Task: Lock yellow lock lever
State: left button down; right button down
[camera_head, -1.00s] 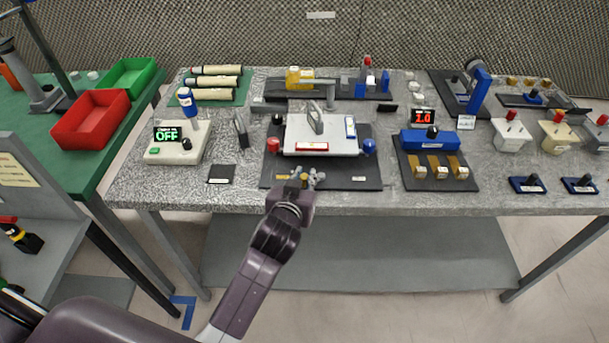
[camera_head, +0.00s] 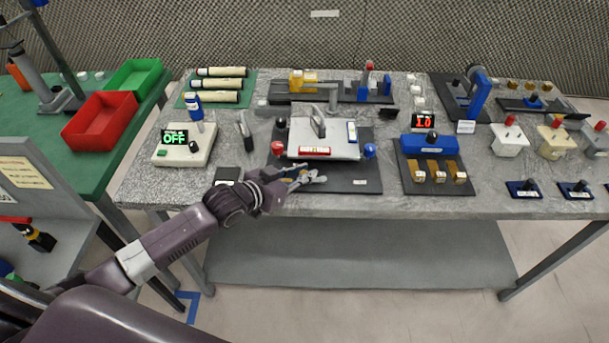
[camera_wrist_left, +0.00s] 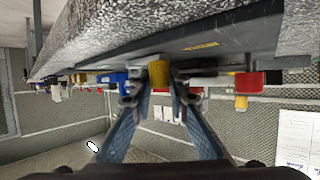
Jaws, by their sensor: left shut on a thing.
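The yellow lock lever (camera_wrist_left: 159,74) shows in the left wrist view as a short yellow block at the edge of a black base plate, between my fingertips. My left gripper (camera_wrist_left: 160,92) is shut on it, one finger on each side. In the head view my left gripper (camera_head: 300,180) is at the front edge of the black base plate (camera_head: 350,184), and its fingers largely hide the lever. On that plate stands a grey-white fixture (camera_head: 335,148) with a red knob (camera_head: 278,147) and a blue knob (camera_head: 370,150). My right gripper is not in view.
A blue fixture with yellow blocks (camera_head: 437,171) stands to the right. A white box with an OFF display (camera_head: 184,150) and a small black pad (camera_head: 228,174) are to the left. Red (camera_head: 100,122) and green (camera_head: 134,74) bins sit on the green table. Floor in front is clear.

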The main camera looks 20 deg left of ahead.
pick_arm(q)
jog(key=shift+w+a+m+h+b, duration=0.15)
jog(key=shift+w+m+h+b, duration=0.1)
jog(key=shift+m+h+b, duration=0.25)
dwell(0.3)
jog(key=c, duration=1.8)
grip_release()
jog(key=shift+g, duration=0.3)
jog(key=v, duration=0.9)
jog(key=shift+s+a, duration=0.2)
jog(key=shift+s, duration=0.15)
jog(key=shift+v, duration=1.1)
